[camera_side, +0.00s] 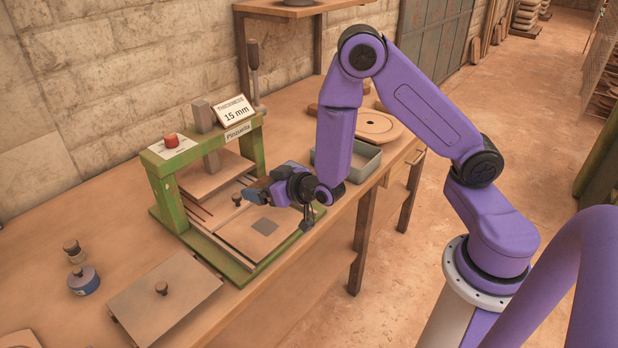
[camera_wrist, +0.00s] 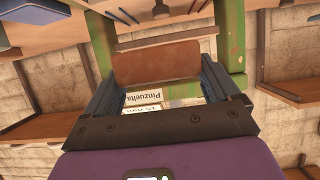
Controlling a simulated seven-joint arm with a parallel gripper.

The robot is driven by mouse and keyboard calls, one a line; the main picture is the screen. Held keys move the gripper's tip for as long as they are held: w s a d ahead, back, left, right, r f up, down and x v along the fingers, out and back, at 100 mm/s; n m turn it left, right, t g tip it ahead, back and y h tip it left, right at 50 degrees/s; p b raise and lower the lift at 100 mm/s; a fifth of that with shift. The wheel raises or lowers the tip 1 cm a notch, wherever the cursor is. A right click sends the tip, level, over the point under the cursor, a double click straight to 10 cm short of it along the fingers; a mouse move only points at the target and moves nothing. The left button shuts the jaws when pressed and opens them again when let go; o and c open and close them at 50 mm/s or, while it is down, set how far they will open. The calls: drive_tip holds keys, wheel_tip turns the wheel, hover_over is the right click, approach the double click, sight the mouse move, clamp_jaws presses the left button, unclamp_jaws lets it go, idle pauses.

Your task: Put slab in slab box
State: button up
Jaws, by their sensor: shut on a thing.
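My gripper (camera_wrist: 163,82) is shut on a flat reddish-brown slab (camera_wrist: 156,62), which spans the gap between its two dark fingers in the wrist view. In the side view my gripper (camera_side: 258,190) is over the right part of the green press (camera_side: 158,190), above its bed. The slab is small and mostly hidden by the gripper there. A grey open box (camera_side: 372,166) stands on the bench to the right of my gripper, partly behind my arm. I take it as the slab box; its inside is partly hidden.
The press has a red button (camera_side: 171,141), a "15 mm" sign (camera_side: 236,113) and a knobbed plate (camera_side: 254,232) with a grey square on its bed. Another knobbed plate (camera_side: 190,300) lies in front. A blue-labelled pot (camera_side: 84,282) and a round disc (camera_side: 375,127) are on the bench.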

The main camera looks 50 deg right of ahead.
drive_tip(key=w+d, duration=0.4)
drive_tip(key=d, duration=0.6)
drive_tip(key=w+d, duration=0.4)
drive_tip(key=d, duration=0.6)
drive_tip(key=s+d, duration=0.3)
drive_tip(key=d, duration=0.6)
drive_tip(key=s+d, duration=0.4)
drive_tip(key=d, duration=0.6)
drive_tip(key=shift+w+a+f, duration=0.1)
drive_tip(key=shift+a+f, duration=0.05)
drive_tip(key=shift+f, duration=4.3)
drive_tip(key=shift+f, duration=0.6)
